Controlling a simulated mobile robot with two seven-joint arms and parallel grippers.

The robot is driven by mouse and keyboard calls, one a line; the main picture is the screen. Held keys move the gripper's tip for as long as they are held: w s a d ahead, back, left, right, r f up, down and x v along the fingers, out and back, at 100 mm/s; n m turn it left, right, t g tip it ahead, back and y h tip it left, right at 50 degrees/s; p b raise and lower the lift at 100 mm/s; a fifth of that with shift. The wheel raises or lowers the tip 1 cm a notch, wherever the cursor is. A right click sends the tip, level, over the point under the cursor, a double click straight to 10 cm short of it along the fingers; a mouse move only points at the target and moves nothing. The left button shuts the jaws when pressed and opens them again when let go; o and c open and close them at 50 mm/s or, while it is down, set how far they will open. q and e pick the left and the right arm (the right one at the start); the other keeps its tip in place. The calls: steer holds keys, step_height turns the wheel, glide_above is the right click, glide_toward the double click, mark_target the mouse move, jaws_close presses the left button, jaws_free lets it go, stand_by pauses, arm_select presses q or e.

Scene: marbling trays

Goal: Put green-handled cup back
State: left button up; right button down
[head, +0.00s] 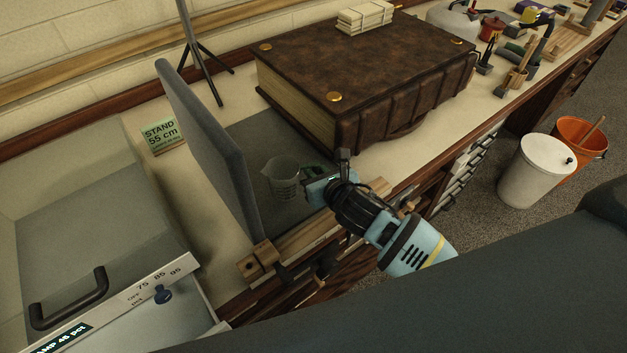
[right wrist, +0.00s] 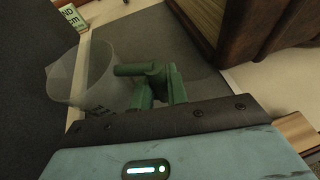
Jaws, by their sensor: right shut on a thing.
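The green-handled cup (head: 284,178) is a clear measuring cup with dark markings. In the head view it is upright on or just above a dark grey mat, between a tilted grey panel and a large brown book. My right gripper (head: 325,183) is shut on its green handle, from the right side. In the right wrist view the clear cup body (right wrist: 82,75) is at the left, and the green handle (right wrist: 155,82) runs down to the gripper edge. The fingertips are mostly hidden there. My left gripper is not in view.
The grey panel (head: 215,150) stands close left of the cup. The brown book (head: 365,75) stands close behind and right. A green sign (head: 160,135) is beyond the panel. A wooden block clamp (head: 262,260) sits at the bench's front edge. A white bucket (head: 535,170) is on the floor.

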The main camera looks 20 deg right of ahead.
steer(key=shift+f+b, duration=0.45)
steer(key=shift+f, duration=1.45)
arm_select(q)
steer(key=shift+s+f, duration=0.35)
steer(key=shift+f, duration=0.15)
arm_select(e)
steer(key=shift+r, duration=0.1)
steer(key=c, duration=1.4)
jaws_free()
steer(key=shift+f, duration=0.2)
